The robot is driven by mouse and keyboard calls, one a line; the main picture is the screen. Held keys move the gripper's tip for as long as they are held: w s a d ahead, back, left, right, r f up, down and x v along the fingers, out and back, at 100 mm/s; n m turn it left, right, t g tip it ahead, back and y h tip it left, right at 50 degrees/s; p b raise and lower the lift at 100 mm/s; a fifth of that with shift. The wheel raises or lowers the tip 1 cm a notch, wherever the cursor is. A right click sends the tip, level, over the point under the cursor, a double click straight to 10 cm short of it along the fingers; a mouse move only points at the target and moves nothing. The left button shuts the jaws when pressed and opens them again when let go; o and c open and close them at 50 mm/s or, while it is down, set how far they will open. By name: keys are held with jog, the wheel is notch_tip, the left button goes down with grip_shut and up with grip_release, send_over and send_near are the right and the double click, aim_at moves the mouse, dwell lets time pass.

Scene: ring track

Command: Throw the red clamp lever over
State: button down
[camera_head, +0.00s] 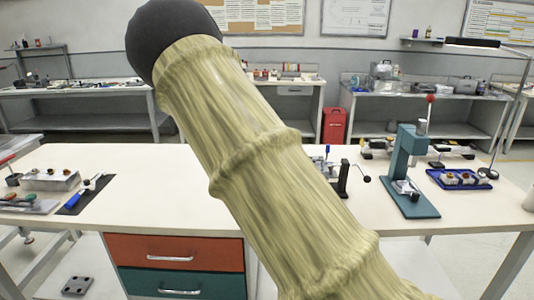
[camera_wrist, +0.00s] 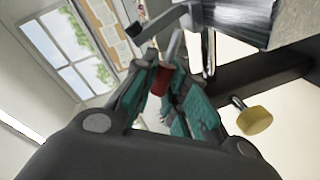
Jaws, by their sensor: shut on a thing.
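In the wrist view the red clamp lever (camera_wrist: 161,80) shows as a red grip on a slim grey metal rod (camera_wrist: 173,46). My gripper (camera_wrist: 164,72) has teal-padded fingers on both sides of the red grip and is shut on it. The rod runs up from the grip towards dark metal clamp parts (camera_wrist: 158,20) at the top of the view. In the head view my arm crosses the middle of the picture and hides my gripper and the lever.
In the head view, a black bracket (camera_head: 343,180), a teal press (camera_head: 409,165) and a blue tray (camera_head: 460,179) stand on the white bench (camera_head: 290,215).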

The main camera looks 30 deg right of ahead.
jog(key=c, duration=1.4)
grip_release()
jog(key=shift+c, duration=0.2)
jog(key=v, duration=0.8)
